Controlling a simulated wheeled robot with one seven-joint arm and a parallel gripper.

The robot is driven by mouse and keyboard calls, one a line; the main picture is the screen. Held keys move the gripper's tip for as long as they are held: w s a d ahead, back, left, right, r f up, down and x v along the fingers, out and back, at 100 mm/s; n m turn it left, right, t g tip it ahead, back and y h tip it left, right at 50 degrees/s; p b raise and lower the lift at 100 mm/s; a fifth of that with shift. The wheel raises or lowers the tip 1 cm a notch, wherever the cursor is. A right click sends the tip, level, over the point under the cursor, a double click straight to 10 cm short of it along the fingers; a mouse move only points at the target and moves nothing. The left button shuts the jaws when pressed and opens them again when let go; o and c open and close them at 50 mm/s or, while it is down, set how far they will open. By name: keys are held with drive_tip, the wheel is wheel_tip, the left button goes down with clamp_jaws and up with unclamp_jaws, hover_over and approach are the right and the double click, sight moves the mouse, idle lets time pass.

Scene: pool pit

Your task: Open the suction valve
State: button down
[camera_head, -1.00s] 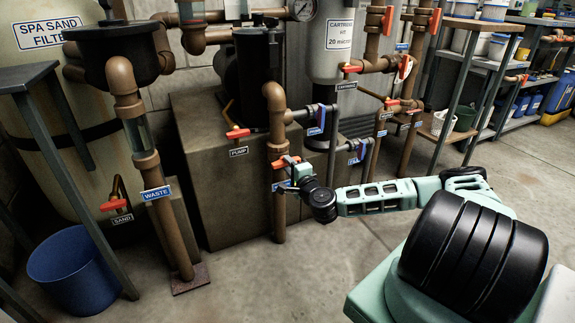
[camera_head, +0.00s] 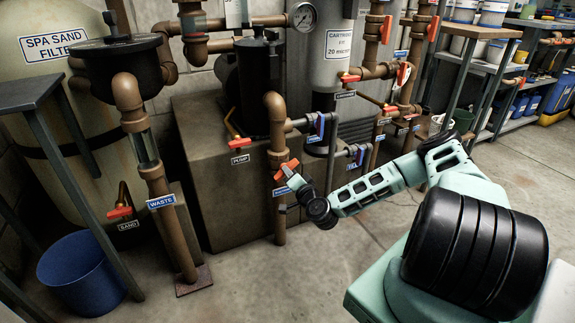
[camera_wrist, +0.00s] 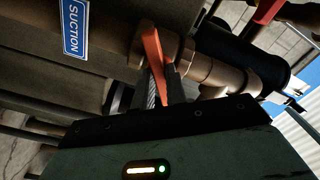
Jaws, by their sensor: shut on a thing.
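The suction valve has an orange lever handle (camera_head: 286,169) on a brown vertical pipe in the middle of the head view. Its blue label (camera_head: 280,191) is just below, and reads SUCTION in the wrist view (camera_wrist: 75,27). My gripper (camera_head: 292,174) comes to the handle from the lower right. In the wrist view the orange handle (camera_wrist: 153,52) stands out from the brown pipe, and my gripper (camera_wrist: 163,85) is shut on its near end. The handle slants relative to the pipe. The fingers hide part of the handle and valve body.
The pump valve (camera_head: 240,143) is to the left and the waste pipe (camera_head: 165,210) further left. Other pipes with valves (camera_head: 318,125) stand close to the right. A blue bucket (camera_head: 82,273) is at lower left. The concrete floor (camera_head: 250,285) in front is clear.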

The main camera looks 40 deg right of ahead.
drive_tip(key=n+p, duration=0.6)
drive_tip(key=n, duration=0.5)
drive_tip(key=shift+n, duration=0.4)
drive_tip(key=c, duration=1.3)
unclamp_jaws()
drive_tip(key=shift+p+v, duration=1.7)
drive_tip(key=shift+v, duration=1.8)
drive_tip(key=shift+w, duration=0.1)
